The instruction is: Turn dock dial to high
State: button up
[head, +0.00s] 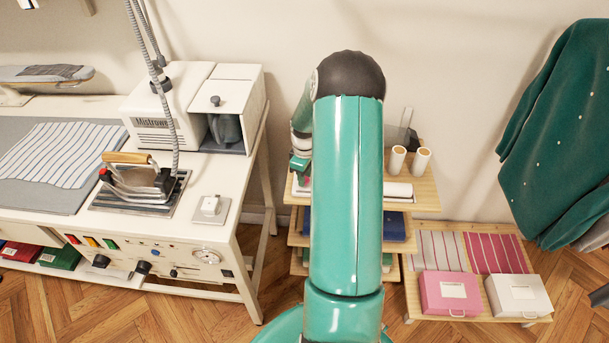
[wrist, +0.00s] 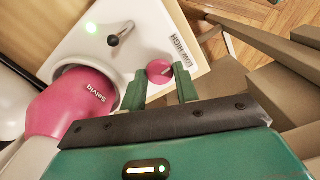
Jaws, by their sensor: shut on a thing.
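In the wrist view, the dock (wrist: 66,47) is a white box with a small pink dial (wrist: 159,70) near its right edge.
In the head view, a wooden shelf (head: 428,197) stands behind my arm, with an ironing table (head: 235,207) to the left.

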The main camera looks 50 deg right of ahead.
jog(key=n, duration=0.6)
jog(key=shift+n, duration=0.4)
dwell(0.3)
jog(key=o, duration=1)
jog(key=shift+c, duration=0.2)
notch_tip(320, 180, up, 14)
